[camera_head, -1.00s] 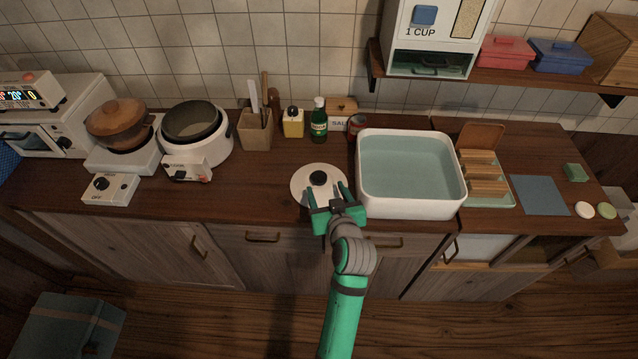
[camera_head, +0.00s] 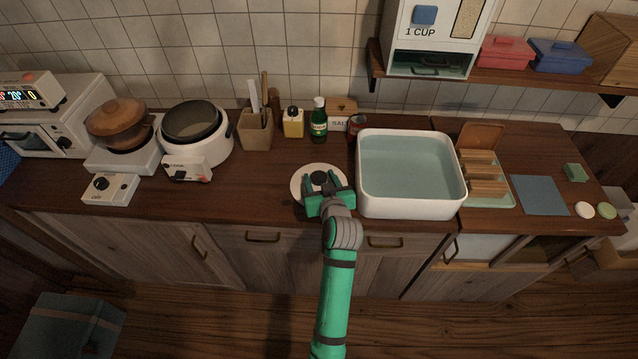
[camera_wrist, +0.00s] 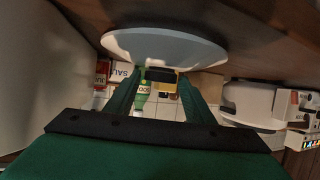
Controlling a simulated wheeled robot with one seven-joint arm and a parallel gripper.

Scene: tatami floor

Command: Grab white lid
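The white lid (camera_head: 320,167) is a round disc with a black knob (camera_head: 319,178) on top. It lies on the wooden counter, left of the white basin. My gripper (camera_head: 321,174) is open, with its two green fingers on either side of the knob, over the lid's near part. In the wrist view the lid's pale disc (camera_wrist: 165,44) shows at the top and the dark knob (camera_wrist: 162,75) lies between the fingertips. I cannot tell whether a finger touches the knob. The gripper body hides the lid's near right edge.
The white basin (camera_head: 459,204) of water stands close at the right of my gripper. Behind the lid are a green bottle (camera_head: 318,125), a yellow bottle (camera_head: 293,124) and a utensil holder (camera_head: 256,132). A white rice cooker (camera_head: 215,150) stands left. Counter left of the lid is clear.

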